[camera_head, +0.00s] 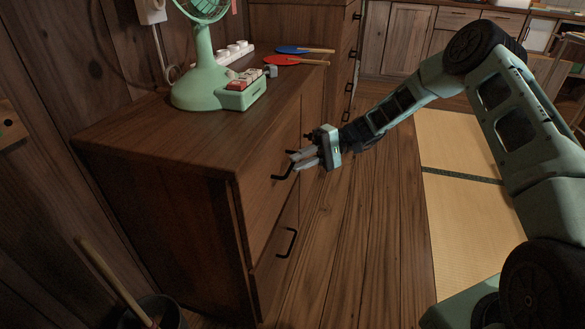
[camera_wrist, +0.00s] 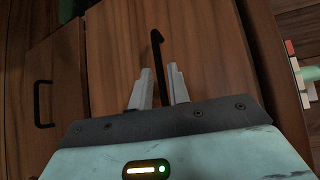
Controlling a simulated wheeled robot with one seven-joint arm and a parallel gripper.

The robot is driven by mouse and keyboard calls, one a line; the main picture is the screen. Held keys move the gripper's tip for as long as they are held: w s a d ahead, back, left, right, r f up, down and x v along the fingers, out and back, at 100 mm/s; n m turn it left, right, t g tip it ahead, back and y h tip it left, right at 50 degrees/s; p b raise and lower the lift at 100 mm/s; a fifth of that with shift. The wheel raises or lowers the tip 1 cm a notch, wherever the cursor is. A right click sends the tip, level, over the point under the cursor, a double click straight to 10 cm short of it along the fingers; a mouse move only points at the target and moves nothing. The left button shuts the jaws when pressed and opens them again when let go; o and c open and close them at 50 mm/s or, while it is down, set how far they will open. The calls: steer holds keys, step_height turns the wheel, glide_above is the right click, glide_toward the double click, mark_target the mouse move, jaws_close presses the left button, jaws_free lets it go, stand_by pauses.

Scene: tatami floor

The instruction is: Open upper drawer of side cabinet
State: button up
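The wooden side cabinet (camera_head: 160,140) stands at left in the head view, with its two drawers closed. The upper drawer (camera_head: 262,190) has a black handle (camera_head: 280,177), also seen in the wrist view (camera_wrist: 157,45). My gripper (camera_head: 298,161) is at this handle, its two fingers pointing at the drawer front. In the wrist view my gripper (camera_wrist: 160,68) is open, with one finger on each side of the handle bar. A small gap shows between the fingers and the bar; whether either finger touches it I cannot tell.
The lower drawer's handle (camera_head: 289,242) sits below; it also shows in the wrist view (camera_wrist: 39,103). A green fan (camera_head: 205,85), a power strip, and red (camera_head: 283,60) and blue paddles lie on the cabinet top. Wooden floor (camera_head: 365,215) in front is clear, with tatami (camera_head: 465,210) beyond.

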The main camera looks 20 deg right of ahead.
steer(key=shift+x, duration=1.35)
jaws_close()
steer(key=s+d+p, duration=0.4)
steer(key=s+d, duration=0.2)
steer(key=d, duration=0.3)
steer(key=s+d+p, duration=0.4)
steer(key=s+d, duration=0.3)
steer(key=d, duration=0.2)
steer(key=shift+s+d, duration=0.3)
steer(key=shift+d, duration=0.1)
jaws_free()
steer(key=v, duration=1.7)
steer(key=shift+d+p, duration=0.25)
steer(key=shift+p, duration=0.2)
